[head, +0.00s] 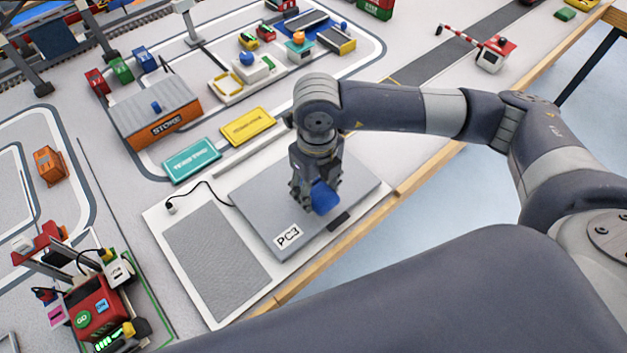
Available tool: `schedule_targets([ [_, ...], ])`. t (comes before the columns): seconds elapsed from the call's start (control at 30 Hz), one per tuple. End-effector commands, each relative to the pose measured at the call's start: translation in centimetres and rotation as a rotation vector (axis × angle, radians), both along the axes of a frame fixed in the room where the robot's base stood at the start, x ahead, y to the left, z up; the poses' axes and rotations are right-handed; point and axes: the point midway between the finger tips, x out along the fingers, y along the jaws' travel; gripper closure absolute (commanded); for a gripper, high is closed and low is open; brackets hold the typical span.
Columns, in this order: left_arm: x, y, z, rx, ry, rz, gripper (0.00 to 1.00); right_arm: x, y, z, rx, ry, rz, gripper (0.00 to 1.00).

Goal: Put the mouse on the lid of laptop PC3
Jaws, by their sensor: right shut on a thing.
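The closed grey laptop PC3 (262,200) lies on a white board, with a "PC3" label on its lid near the front left corner. My right gripper (318,192) points down over the right part of the lid and is shut on a blue rounded thing, apparently the mouse (324,198). The fingers hide part of the mouse. The mouse is over the lid near its front edge; I cannot tell whether it touches the lid. My left gripper is not in view.
A grey mat (217,262) lies left of the laptop, with a black cable (208,187) behind it. Teal (191,161) and yellow (248,127) signs and an orange store building (160,115) stand behind. A red machine (95,305) is at lower left. The wooden table edge (425,169) runs along the right.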

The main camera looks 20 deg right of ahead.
Motion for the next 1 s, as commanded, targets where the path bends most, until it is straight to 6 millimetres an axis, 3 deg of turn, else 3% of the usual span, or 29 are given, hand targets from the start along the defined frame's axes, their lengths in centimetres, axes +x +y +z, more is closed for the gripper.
schedule_targets([
  [0.2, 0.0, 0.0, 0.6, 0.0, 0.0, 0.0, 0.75, 2.4, -0.4, -0.2, 0.0, 0.0, 0.001, 0.75],
  [0.57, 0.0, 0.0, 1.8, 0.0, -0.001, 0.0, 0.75, 2.5, -0.4, -3.7, -0.001, 0.002, 0.001, 0.75],
  [0.9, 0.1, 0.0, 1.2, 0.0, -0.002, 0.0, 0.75, 2.5, -0.4, -4.2, -0.001, 0.0, 0.001, 0.75],
  [0.93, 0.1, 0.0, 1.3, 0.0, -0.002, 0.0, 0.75, 2.5, -0.4, -4.1, -0.001, 0.0, 0.001, 0.46],
  [1.0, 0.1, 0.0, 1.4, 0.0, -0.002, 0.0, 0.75, 2.5, -0.4, -4.0, -0.001, 0.001, 0.001, 0.3],
])
